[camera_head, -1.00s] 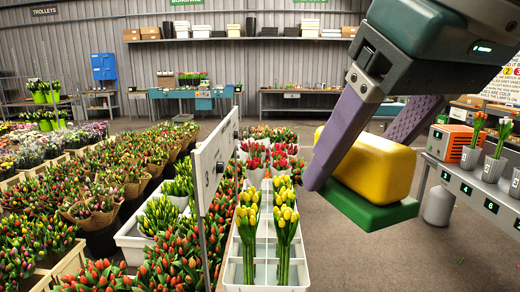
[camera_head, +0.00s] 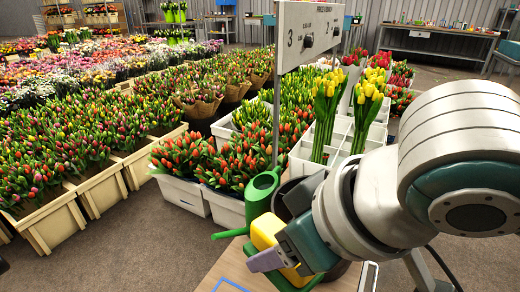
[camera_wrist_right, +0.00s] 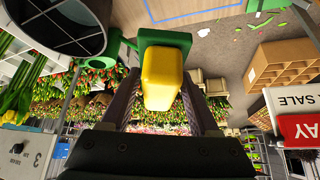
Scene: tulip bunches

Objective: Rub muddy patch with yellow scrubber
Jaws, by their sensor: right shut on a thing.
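The yellow scrubber (camera_head: 266,232) has a yellow block on a green base. My right gripper (camera_head: 272,252) is shut on the yellow block, with a purple finger showing on the near side. In the right wrist view the scrubber (camera_wrist_right: 162,78) sits between both fingers, its green base (camera_wrist_right: 165,38) facing away from the gripper. It is held beside a wooden tabletop (camera_head: 225,272) that bears a blue outline. Whether the base touches the top cannot be told. No muddy patch can be made out. My left gripper is not in view.
A green watering can (camera_head: 262,190) and a dark bucket (camera_head: 290,196) stand close behind the scrubber. A white divided tray (camera_head: 303,160) with yellow tulips and a numbered board (camera_head: 305,35) stand beyond. Tulip crates fill the left. Green scraps (camera_wrist_right: 262,22) lie on the floor.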

